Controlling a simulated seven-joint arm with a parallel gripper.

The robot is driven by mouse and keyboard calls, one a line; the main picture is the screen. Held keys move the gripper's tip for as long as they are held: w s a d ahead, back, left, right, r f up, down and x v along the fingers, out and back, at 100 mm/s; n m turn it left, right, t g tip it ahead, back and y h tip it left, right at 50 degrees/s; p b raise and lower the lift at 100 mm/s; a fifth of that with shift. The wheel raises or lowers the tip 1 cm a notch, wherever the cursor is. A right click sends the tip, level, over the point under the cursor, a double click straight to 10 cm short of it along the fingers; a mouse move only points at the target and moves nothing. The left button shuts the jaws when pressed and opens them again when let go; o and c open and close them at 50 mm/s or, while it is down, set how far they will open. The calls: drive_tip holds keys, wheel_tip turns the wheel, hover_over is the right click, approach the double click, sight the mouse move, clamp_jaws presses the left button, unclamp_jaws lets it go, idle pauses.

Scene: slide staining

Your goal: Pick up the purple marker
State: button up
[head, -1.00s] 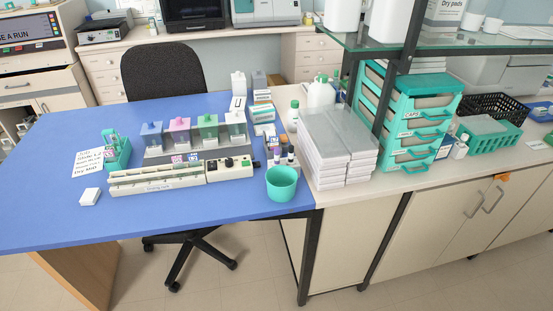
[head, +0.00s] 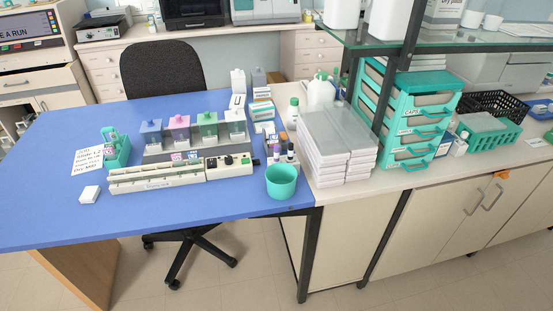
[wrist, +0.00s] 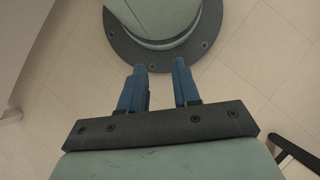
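A small upright item with a purple part, likely the purple marker (head: 276,152), stands in a small holder near the right end of the blue table in the head view. A dark-capped item (head: 290,151) stands right beside it. They are too small to make out in detail. My gripper (wrist: 160,72) shows only in the wrist view. Its two blue fingers are apart with nothing between them. It is over the floor and my own round base, away from the table items.
A teal cup (head: 281,182) stands just in front of the holder. A cream staining tray (head: 155,181) and control box (head: 230,167) lie to the left. The blue table's front left is mostly clear.

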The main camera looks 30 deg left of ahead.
drive_tip(key=w+a+r+n+t, duration=0.3)
drive_tip(key=w+a+r+n, duration=0.25)
drive_tip(key=w+r, duration=0.55)
drive_tip(key=w+a+r+n+t, duration=0.3)
drive_tip(key=w+a+r+n, duration=0.4)
drive_tip(key=w, duration=0.7)
drive_tip(key=w+a+r+n+t, duration=0.1)
drive_tip(key=w+a+r, duration=0.15)
drive_tip(key=r, duration=0.35)
drive_tip(key=w+a+r+n+t, duration=0.1)
drive_tip(key=w+a+r+n, duration=0.15)
drive_tip(key=r, duration=0.25)
drive_tip(key=s+a+r+n+t+y, duration=0.15)
drive_tip(key=a+r+n, duration=0.35)
drive_tip(key=r, duration=0.9)
drive_tip(key=a+r+n+t+y, duration=0.1)
drive_tip(key=a+r+n+t, duration=0.15)
drive_tip(key=a+r, duration=0.8)
drive_tip(key=s+a+r+n+t+y, duration=0.15)
drive_tip(key=a+r+n, duration=0.25)
drive_tip(key=r, duration=1.2)
drive_tip(key=m+g+h, duration=0.4)
drive_tip(key=m+g, duration=0.3)
drive_tip(key=m, duration=0.3)
approach(277, 146)
wheel_tip(277, 146, down, 12)
drive_tip(key=shift+s+f, duration=0.15)
drive_tip(key=shift+f, duration=0.05)
clamp_jaws()
